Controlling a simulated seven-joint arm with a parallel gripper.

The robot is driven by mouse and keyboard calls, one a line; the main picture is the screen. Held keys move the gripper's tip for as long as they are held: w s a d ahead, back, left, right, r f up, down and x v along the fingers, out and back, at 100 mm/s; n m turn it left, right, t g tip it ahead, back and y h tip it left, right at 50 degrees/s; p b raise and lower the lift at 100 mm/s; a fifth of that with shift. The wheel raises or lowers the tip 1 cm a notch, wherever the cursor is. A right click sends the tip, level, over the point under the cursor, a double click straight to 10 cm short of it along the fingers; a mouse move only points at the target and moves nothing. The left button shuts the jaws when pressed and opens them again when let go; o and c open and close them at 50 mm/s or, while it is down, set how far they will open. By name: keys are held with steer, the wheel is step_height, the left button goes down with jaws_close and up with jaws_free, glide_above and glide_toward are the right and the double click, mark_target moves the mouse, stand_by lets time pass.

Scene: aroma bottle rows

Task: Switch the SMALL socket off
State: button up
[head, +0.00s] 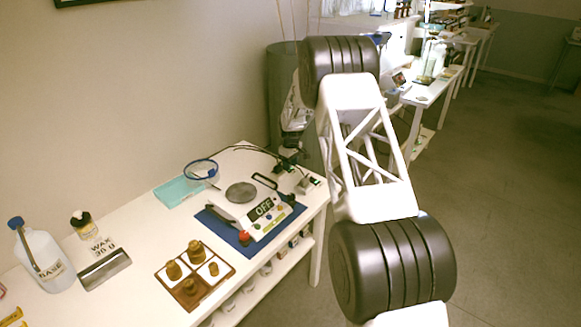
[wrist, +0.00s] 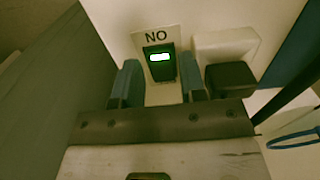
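In the wrist view a socket switch (wrist: 160,62) with a lit green window sits on a pale plate marked "NO" as seen here. My gripper (wrist: 160,84) has its two blue-grey fingers apart, one on each side of that switch, with nothing held; contact cannot be told. A black plug (wrist: 230,80) sits in a white socket body just right of the fingers. In the head view a socket (head: 307,185) with a green light stands at the table's far right corner, and a dark plug (head: 287,162) lies behind it. No label there reads clearly as SMALL. My gripper (head: 293,142) is partly hidden by my arm.
A wooden tray (head: 164,275) with brown bottles, a BASE jug (head: 45,262) and a teal pad (head: 172,192) are farther left.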

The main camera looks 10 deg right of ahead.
steer(key=shift+f, duration=0.75)
steer(key=c, duration=0.6)
steer(key=shift+c, duration=0.2)
steer(key=shift+w, duration=0.1)
steer(key=shift+w+a+r+g+h, duration=0.1)
steer(key=shift+a+g+h, duration=0.05)
steer(key=shift+g+h, duration=0.45)
steer(key=shift+w+a+r+g+h, duration=0.1)
steer(key=shift+g+h, duration=0.5)
